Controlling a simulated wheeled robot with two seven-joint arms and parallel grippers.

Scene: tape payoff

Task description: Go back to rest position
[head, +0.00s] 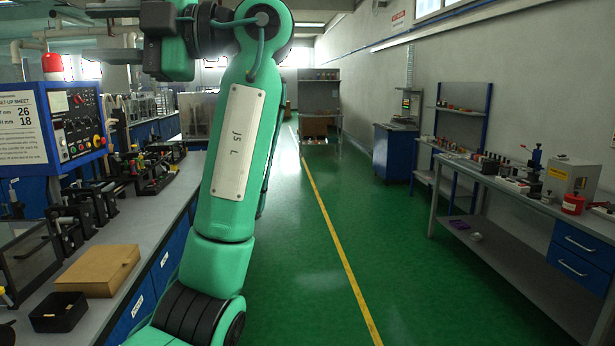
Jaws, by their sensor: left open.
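My left arm rises through the middle of the head view, with a green link marked "JS L" on a pale plate. It bends at the top. My left gripper (110,33) is at the upper left and points left, with its fingers apart and nothing seen between them. It is high above the left bench, apart from everything on it. The background behind the fingers is cluttered, so their tips are hard to make out. My right gripper is not in view.
The left bench (128,226) carries a control box (75,125), black fixtures, a cardboard-coloured box (98,270) and a black tray (59,312). The right workbench (505,188) holds tools and a red pot (572,204). The green floor (330,215) between them is clear, with a yellow line.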

